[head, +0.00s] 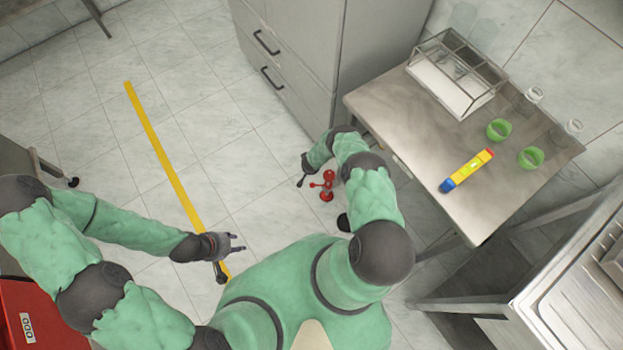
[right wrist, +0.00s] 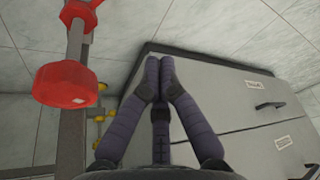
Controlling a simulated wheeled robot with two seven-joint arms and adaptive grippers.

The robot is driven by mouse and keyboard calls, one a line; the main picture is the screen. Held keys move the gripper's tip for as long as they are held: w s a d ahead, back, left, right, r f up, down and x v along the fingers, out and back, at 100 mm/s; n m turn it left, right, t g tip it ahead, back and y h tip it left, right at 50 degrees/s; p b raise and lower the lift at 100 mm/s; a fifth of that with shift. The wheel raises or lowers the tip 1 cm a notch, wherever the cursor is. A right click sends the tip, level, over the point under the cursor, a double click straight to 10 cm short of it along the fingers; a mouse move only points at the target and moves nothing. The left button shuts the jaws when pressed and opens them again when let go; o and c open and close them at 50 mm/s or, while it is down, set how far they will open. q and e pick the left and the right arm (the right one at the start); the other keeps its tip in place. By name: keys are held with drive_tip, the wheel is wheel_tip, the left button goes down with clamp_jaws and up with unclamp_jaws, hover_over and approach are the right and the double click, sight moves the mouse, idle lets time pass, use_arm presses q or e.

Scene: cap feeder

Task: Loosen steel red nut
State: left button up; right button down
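In the right wrist view a red, faceted nut (right wrist: 66,85) sits on an upright post at the left. More red metal shows above it. In the head view small red parts (head: 328,184) stand beside my right arm's end, and I cannot tell which is the nut. My right gripper (right wrist: 160,66) has its fingertips together with nothing seen between them. It is to the right of the nut and apart from it. My left gripper (head: 237,243) is over the floor with its fingers apart and empty.
A grey drawer cabinet (right wrist: 225,105) fills the right wrist view's right side. Yellow parts (right wrist: 101,114) show behind the post. The floor by the yellow line (head: 165,155) is clear.

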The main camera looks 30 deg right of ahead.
drive_tip(key=shift+d+f, duration=0.3)
drive_tip(key=shift+f, duration=0.1)
wheel_tip(320, 180, down, 10)
drive_tip(key=b, duration=0.8)
drive_tip(key=shift+s+a+b, duration=0.15)
drive_tip(key=shift+s+b, duration=0.05)
drive_tip(key=shift+b, duration=0.2)
idle(0.6)
drive_tip(key=shift+s+a+n+p, duration=0.2)
drive_tip(key=shift+n+p, duration=0.1)
drive_tip(key=shift+p, duration=0.45)
